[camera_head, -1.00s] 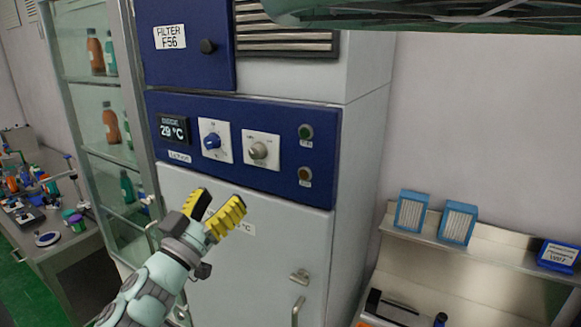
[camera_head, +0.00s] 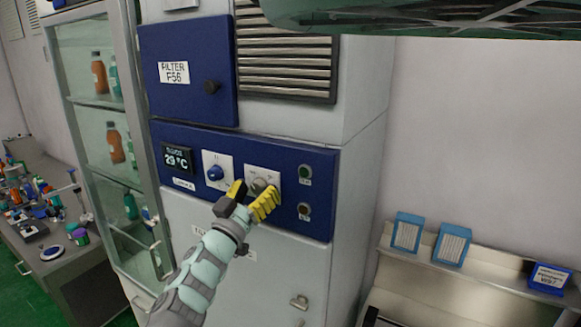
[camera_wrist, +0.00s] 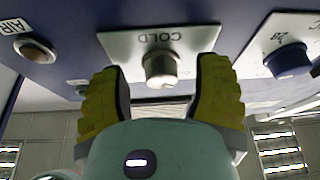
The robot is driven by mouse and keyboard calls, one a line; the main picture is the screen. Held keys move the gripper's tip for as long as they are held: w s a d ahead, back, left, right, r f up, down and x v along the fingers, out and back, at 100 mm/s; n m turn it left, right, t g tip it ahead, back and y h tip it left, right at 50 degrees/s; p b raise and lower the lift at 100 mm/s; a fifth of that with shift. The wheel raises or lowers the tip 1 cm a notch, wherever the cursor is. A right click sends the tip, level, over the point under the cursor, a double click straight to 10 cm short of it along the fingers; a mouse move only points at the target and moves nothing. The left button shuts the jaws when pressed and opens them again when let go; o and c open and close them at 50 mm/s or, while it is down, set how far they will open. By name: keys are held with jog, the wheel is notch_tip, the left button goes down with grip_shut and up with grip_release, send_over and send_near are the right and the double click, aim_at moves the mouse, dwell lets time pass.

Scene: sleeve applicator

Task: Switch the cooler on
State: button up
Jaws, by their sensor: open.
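The cooler is a tall grey cabinet with a blue control panel (camera_head: 322,222) in the head view. Its display (camera_head: 178,158) reads 29 °C. A blue knob (camera_head: 215,173) sits on a white plate right of the display. A grey knob (camera_head: 260,185) sits on the plate to its right; in the wrist view this knob (camera_wrist: 160,69) is on a plate marked COLD. My gripper (camera_head: 250,200) is at the panel in front of the grey knob. In the wrist view its yellow fingers (camera_wrist: 162,95) are apart, one on each side of the knob; I cannot tell whether they touch it.
Two round buttons or lamps, green (camera_head: 305,172) and amber (camera_head: 304,211), are on the panel's right. A blue filter door (camera_head: 190,100) is above. A glass cabinet with bottles (camera_head: 130,205) stands left. A shelf with blue-framed filters (camera_head: 452,245) is at right.

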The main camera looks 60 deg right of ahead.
jog(key=shift+o, duration=0.2)
jog(key=shift+w, duration=0.1)
grip_shut()
dwell(0.5)
